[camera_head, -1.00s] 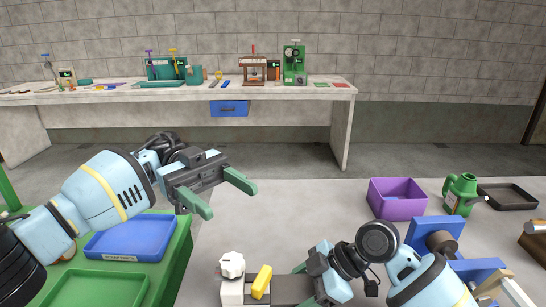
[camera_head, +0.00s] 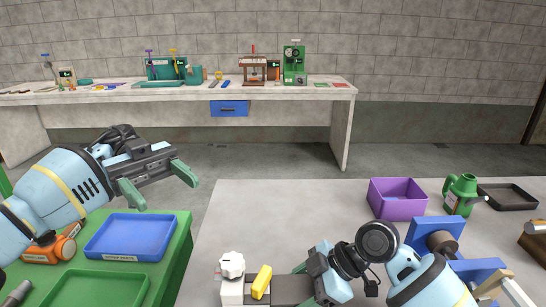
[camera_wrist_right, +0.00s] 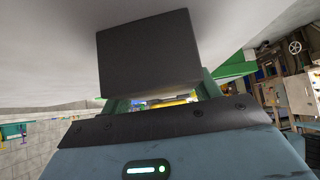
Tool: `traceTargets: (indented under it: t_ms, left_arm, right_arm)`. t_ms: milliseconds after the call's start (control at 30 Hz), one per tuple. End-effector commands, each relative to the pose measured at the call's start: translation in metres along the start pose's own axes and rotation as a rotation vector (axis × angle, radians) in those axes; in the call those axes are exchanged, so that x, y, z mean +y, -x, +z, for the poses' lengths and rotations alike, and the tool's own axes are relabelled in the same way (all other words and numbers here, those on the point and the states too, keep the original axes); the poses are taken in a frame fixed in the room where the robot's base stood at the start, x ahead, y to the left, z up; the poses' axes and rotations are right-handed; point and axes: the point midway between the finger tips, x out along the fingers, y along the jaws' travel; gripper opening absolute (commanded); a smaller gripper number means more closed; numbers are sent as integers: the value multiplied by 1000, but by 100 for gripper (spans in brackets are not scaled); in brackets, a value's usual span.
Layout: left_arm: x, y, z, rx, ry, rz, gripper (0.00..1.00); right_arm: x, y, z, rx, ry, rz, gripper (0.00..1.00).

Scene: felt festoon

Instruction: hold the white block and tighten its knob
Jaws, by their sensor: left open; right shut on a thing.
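The white block (camera_head: 232,293) stands at the front edge of the head view, its lower part cut off. A white ribbed knob (camera_head: 232,264) sits on top of it. A yellow piece (camera_head: 262,281) stands just to the block's right. My right gripper (camera_wrist_right: 160,102) is shut on the white block, coming from the right; its grip is mostly hidden. The right wrist view shows green fingers and a bit of yellow between them, with a dark box-shaped part in front. My left gripper (camera_head: 167,190) is open and empty, up and left of the knob, well apart from it.
A green table (camera_head: 181,240) at left bears a blue tray (camera_head: 130,236), a green tray (camera_head: 95,288) and an orange tool (camera_head: 48,248). On the grey table (camera_head: 300,215) are a purple bin (camera_head: 397,199), a green can (camera_head: 460,195) and a black tray (camera_head: 508,197). The middle is clear.

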Motion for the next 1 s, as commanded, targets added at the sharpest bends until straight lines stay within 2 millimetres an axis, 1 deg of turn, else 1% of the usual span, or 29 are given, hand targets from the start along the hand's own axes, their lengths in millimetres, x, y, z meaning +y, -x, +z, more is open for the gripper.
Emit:
traceTargets:
  t_ms: [333, 367, 500, 533, 833, 933, 1000]
  left_arm:
    - [2, 1, 0, 0, 0, 0, 62]
    - [2, 1, 0, 0, 0, 0, 62]
    - [1, 1, 0, 0, 0, 1, 62]
    - [1, 1, 0, 0, 0, 1, 62]
    - [1, 1, 0, 0, 0, 1, 62]
    - [1, 1, 0, 0, 0, 1, 62]
    - [1, 1, 0, 0, 0, 1, 62]
  right_arm:
    - [0, 0, 0, 1, 1, 1, 26]
    - [0, 0, 0, 1, 1, 1, 66]
    - [0, 0, 0, 1, 0, 0, 84]
    - [0, 0, 0, 1, 1, 0, 87]
    - [0, 2, 0, 0, 0, 1, 87]
    - [0, 8, 0, -1, 1, 1, 87]
    - [1, 15, 0, -1, 1, 3, 87]
